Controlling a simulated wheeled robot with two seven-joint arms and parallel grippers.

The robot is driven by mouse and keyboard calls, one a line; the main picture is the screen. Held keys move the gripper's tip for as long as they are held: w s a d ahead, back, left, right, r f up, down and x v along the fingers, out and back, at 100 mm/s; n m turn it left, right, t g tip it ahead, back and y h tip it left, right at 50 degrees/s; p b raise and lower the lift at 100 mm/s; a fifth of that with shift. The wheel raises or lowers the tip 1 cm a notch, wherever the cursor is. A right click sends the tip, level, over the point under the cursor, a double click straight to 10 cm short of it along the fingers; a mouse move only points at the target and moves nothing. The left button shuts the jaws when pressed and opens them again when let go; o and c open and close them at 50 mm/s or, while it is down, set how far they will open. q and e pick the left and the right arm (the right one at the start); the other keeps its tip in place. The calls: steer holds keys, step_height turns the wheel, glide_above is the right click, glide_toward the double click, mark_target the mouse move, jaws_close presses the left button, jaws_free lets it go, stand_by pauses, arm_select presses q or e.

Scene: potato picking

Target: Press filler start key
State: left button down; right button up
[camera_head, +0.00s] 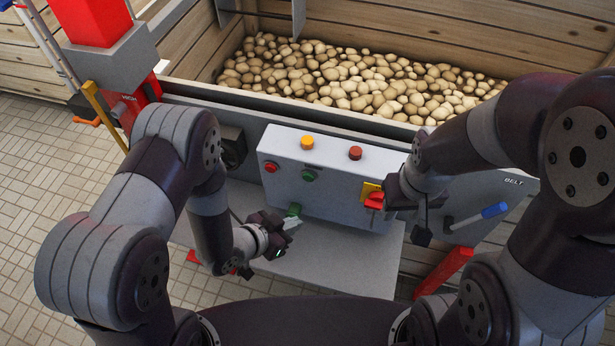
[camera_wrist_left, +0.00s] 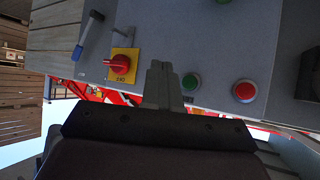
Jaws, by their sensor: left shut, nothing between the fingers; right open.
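A grey control box (camera_head: 330,168) carries a red button (camera_head: 271,166) and a green button (camera_head: 309,175) on its front. Another green button (camera_head: 294,209) sits lower down. My left gripper (camera_head: 291,223) is shut and empty, its tips close to the lower green button; contact cannot be told. In the left wrist view, the shut fingers (camera_wrist_left: 161,82) show before the panel, with a green button (camera_wrist_left: 190,81) and a red button (camera_wrist_left: 245,91) to their right. My right gripper (camera_head: 405,214) is open beside the red rotary switch (camera_head: 374,200). Which key is the filler start is not readable.
An orange button (camera_head: 307,142) and a red button (camera_head: 355,152) sit on the box top. A blue-handled lever (camera_head: 494,210) is at the right. A grey plate (camera_head: 335,262) lies below the box. A wooden crate (camera_head: 440,38) of potatoes stands behind.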

mark_target(308, 177)
arm_select(q)
steer(key=w+d+b, duration=0.1)
steer(key=w+d, duration=0.1)
steer(key=w, duration=0.7)
steer(key=shift+d, duration=0.15)
arm_select(e)
steer(key=shift+w+a+f, duration=0.2)
steer(key=shift+w+f, duration=0.1)
steer(key=shift+f, duration=0.3)
arm_select(q)
steer(key=shift+f, duration=0.1)
arm_select(e)
steer(key=shift+a, duration=0.1)
arm_select(q)
steer(key=shift+w, duration=0.1)
stand_by(1.0)
steer(key=shift+w, duration=0.3)
